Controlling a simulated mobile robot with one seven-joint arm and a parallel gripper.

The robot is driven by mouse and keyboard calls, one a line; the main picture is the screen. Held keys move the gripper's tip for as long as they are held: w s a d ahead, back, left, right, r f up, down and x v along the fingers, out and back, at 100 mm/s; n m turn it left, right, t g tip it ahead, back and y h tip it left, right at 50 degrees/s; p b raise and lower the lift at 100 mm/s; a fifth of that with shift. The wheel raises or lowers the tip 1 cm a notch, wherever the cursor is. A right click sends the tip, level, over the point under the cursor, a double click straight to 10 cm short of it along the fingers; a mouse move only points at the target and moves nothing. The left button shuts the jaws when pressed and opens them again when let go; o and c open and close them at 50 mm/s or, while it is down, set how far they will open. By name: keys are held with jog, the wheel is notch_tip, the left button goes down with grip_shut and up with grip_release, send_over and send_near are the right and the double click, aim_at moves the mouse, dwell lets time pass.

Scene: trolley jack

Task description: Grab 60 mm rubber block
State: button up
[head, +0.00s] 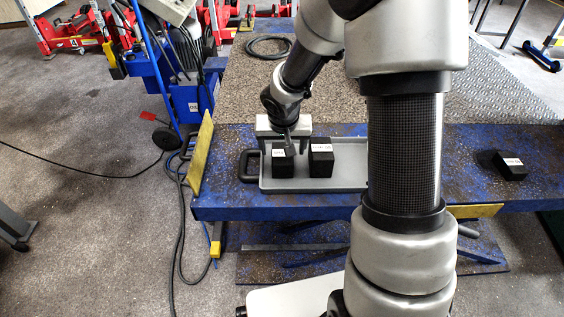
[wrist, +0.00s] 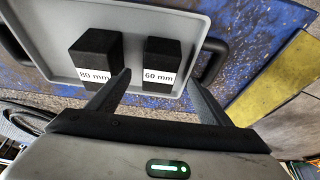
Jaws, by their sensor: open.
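The 60 mm rubber block (wrist: 162,56) is a black cube-like block with a white label, standing in a grey tray (wrist: 205,12). In the head view the same block (head: 283,167) is the left one in the tray (head: 345,182). My gripper (wrist: 158,92) is open, with its fingers spread to either side of the 60 mm block as the wrist view shows it. In the head view my gripper (head: 287,146) is just above and behind that block. Whether the fingertips reach down beside it cannot be told. The far finger is partly hidden.
A black 80 mm block (wrist: 96,50) stands beside the 60 mm block, close to one finger; it also shows in the head view (head: 321,165). Another black block (head: 509,168) lies on the blue bench (head: 450,180) at right. The tray has handles (head: 249,165).

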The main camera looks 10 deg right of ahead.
aim_at(282, 154)
jog(key=shift+b+x, duration=1)
jog(key=shift+x, duration=2.85)
jog(key=shift+w+f+b, duration=0.2)
jog(key=shift+b, duration=0.2)
jog(key=c, duration=1.5)
jog(key=shift+r, duration=0.1)
